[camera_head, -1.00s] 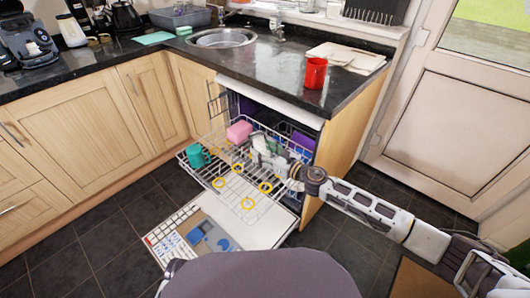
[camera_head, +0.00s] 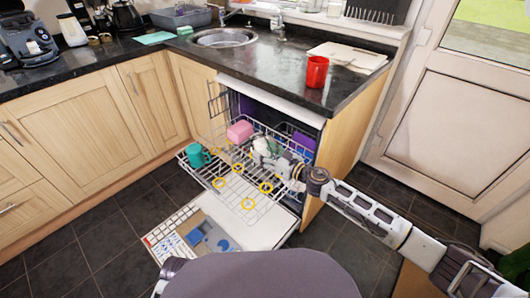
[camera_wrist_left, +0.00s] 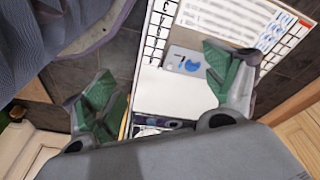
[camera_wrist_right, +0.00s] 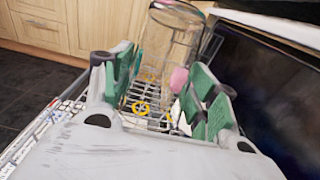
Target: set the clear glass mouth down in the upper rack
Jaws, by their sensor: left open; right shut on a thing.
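The clear glass (camera_wrist_right: 174,45) is between the fingers of my right gripper (camera_wrist_right: 160,80) in the right wrist view. My right gripper is shut on it. A round end of the glass points to the top of that view; I cannot tell if it is mouth or base. In the head view my right gripper (camera_head: 262,152) is over the right side of the pulled-out upper rack (camera_head: 236,202), and the glass is hard to make out. My left gripper (camera_wrist_left: 165,88) is open and empty in the left wrist view, over the lowered dishwasher door.
A purple thing (camera_head: 303,141) is further in. A red mug (camera_head: 316,72) stands on the counter above. The rack's front middle is free.

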